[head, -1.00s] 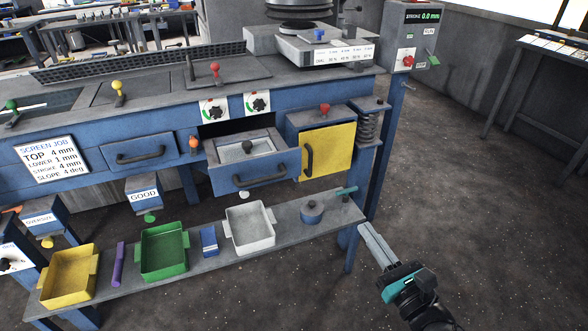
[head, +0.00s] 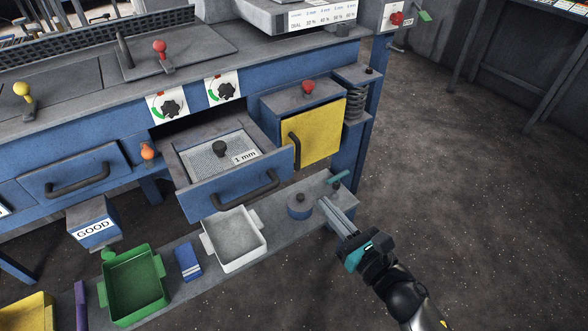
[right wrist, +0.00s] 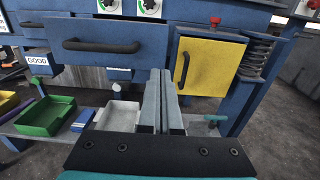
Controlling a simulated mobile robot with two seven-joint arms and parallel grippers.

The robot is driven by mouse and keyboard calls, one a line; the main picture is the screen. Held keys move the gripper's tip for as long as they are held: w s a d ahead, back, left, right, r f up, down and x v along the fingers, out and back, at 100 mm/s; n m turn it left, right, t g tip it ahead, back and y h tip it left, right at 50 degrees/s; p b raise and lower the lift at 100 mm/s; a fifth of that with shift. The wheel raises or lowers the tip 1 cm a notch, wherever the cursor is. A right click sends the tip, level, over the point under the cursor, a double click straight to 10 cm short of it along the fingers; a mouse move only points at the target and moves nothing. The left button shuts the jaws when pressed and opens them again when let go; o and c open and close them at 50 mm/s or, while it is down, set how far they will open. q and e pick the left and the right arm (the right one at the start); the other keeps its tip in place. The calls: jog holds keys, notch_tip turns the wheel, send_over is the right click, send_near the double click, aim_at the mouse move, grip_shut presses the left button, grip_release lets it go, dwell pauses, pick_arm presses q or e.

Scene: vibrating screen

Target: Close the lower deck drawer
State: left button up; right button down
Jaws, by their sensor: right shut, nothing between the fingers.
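The lower deck drawer (head: 215,195) is a blue drawer pulled out of the bench, with a black bar handle (head: 246,196) on its front. Inside it lies a mesh screen (head: 205,160) with a dark knob and a "1 mm" label. The drawer front (right wrist: 95,50) also fills the upper left of the right wrist view, with its handle (right wrist: 100,46). My right gripper (head: 328,203) is shut and empty. It is to the right of and below the drawer front, apart from it, over the right end of the shelf. My left gripper is not in view.
A yellow door (head: 312,135) with a black handle is right of the drawer. The low shelf (head: 215,285) carries a white tray (head: 238,238), a green tray (head: 133,283), a blue block (head: 189,262) and a round blue weight (head: 300,206). Open floor lies to the right.

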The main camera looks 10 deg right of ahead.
send_near(289, 164)
jog(key=x, duration=0.5)
jog(key=shift+w+b, duration=0.2)
jog(key=shift+b, duration=0.1)
jog(key=shift+w+a, duration=0.2)
jog(key=shift+w, duration=0.15)
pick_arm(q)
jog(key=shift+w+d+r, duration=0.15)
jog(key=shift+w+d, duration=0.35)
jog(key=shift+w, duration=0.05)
pick_arm(e)
jog(key=shift+w+a, duration=0.1)
jog(key=shift+w, duration=0.25)
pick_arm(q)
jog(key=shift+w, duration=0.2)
